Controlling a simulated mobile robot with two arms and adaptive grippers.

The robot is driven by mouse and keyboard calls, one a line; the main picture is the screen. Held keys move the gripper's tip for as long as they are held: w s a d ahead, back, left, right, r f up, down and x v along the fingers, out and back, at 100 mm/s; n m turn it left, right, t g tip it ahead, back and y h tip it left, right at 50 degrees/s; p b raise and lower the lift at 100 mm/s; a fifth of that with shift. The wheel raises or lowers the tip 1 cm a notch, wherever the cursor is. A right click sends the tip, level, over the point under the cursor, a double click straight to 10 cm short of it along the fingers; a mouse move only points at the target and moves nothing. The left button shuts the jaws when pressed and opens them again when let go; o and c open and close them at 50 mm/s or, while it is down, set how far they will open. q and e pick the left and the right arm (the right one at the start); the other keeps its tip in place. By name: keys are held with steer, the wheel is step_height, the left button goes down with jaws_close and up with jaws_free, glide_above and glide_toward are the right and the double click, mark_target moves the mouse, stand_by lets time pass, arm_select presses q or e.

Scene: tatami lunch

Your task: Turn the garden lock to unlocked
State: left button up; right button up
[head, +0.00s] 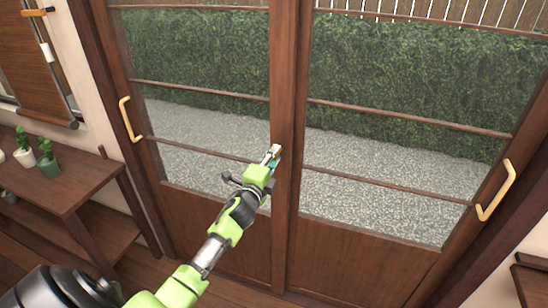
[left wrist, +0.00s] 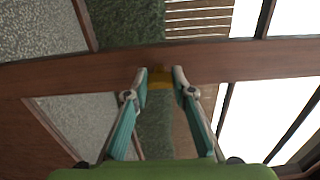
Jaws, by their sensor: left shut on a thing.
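The garden lock (left wrist: 160,83) shows in the left wrist view as a small yellow-brown piece on the wooden centre stile of the garden doors (head: 284,110). My left gripper (head: 275,153) reaches up to that stile in the head view, where its fingers hide the lock. In the left wrist view the two fingertips of my left gripper (left wrist: 160,74) stand on either side of the lock and are shut on it. The lock's turned position cannot be told from these frames. My right gripper is in neither view.
The two glazed doors look shut, with a yellow handle (head: 130,119) at left and another (head: 496,190) at right. A dark wooden shelf (head: 60,180) with small potted plants (head: 48,160) stands at left. Gravel and a hedge lie beyond the glass.

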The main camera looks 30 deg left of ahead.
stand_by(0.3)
arm_select(q)
steer(key=o, duration=1.1)
steer(key=v, duration=1.2)
steer(key=shift+f, duration=0.15)
